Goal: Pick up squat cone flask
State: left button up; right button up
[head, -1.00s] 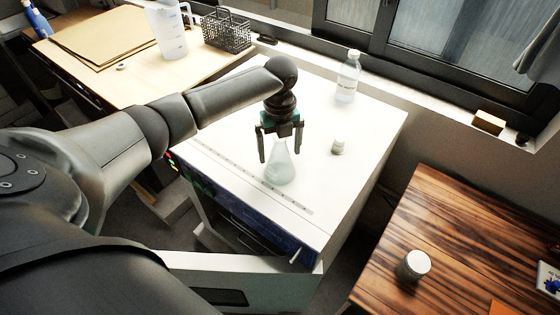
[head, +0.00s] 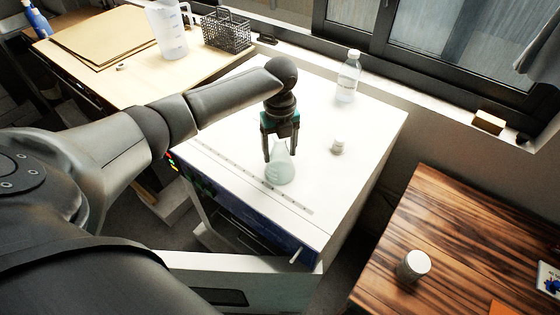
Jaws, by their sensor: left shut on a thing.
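The squat cone flask (head: 279,172) is pale and translucent and stands upright on the white top of the drying oven (head: 345,205). My left gripper (head: 281,152) comes down from above and is shut on the flask's neck, with its fingers on either side. The flask's base appears to rest on the oven top. My right gripper is not in view.
A small white jar (head: 338,146) stands just right of the flask. A clear bottle (head: 347,78) is at the oven's back edge by the window. A wooden table (head: 455,245) holds a white-lidded jar (head: 413,265).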

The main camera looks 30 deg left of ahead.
pick_arm(q)
jog(key=shift+r, duration=0.15)
jog(key=shift+c, duration=0.2)
notch_tip(320, 180, up, 20)
jog(key=p, duration=0.1)
